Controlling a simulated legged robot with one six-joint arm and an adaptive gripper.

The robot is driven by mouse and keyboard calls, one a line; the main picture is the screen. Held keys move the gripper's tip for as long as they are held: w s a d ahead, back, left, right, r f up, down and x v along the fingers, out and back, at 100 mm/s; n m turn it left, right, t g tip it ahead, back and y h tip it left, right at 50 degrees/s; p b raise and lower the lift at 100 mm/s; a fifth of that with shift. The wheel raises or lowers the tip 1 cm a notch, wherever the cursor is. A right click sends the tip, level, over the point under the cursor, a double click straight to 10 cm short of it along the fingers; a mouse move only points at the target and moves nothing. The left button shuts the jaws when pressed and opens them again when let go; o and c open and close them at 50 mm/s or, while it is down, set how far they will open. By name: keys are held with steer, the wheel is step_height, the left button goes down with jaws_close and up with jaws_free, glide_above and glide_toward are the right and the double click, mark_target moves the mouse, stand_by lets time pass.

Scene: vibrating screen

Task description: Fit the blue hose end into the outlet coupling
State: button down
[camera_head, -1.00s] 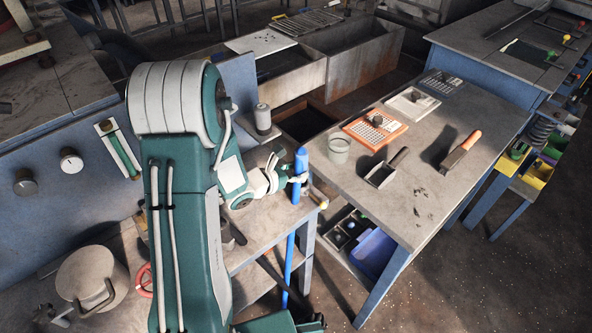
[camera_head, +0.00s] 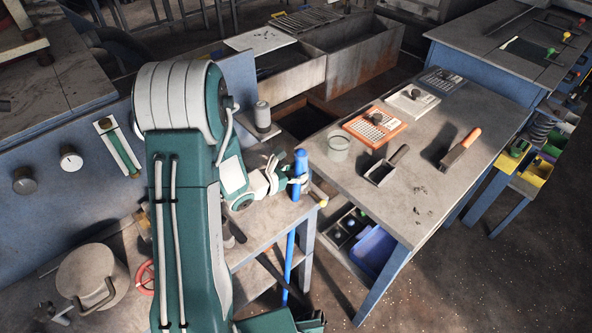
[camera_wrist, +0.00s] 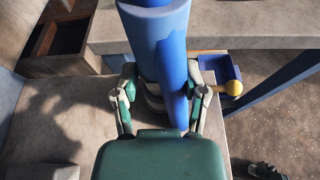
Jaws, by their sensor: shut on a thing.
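The blue hose end (camera_head: 300,168) stands upright at the corner of the near workbench, and the thinner blue hose (camera_head: 291,262) hangs below it. My gripper (camera_head: 295,181) is shut on the hose end. In the wrist view the blue hose end (camera_wrist: 160,45) rises between the two fingers of my gripper (camera_wrist: 165,92). A pale ringed part (camera_wrist: 153,101) shows partly behind the hose, with a yellow-knobbed lever (camera_wrist: 234,88) to its right. This may be the outlet coupling; the hose hides most of it, and I cannot tell whether they touch.
The right-hand table (camera_head: 410,215) stands close beside the hose, with a glass (camera_head: 339,147), a scoop (camera_head: 384,170) and a brush (camera_head: 461,147) on it. A grey cylinder (camera_head: 262,117) stands behind my arm. A blue bin (camera_head: 374,248) sits under the table.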

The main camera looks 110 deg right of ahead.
mark_target(304, 151)
steer(key=shift+f, duration=1.3)
steer(key=shift+c, duration=0.2)
jaws_free()
step_height(304, 151, up, 10)
steer(key=shift+f, duration=0.1)
stand_by(0.7)
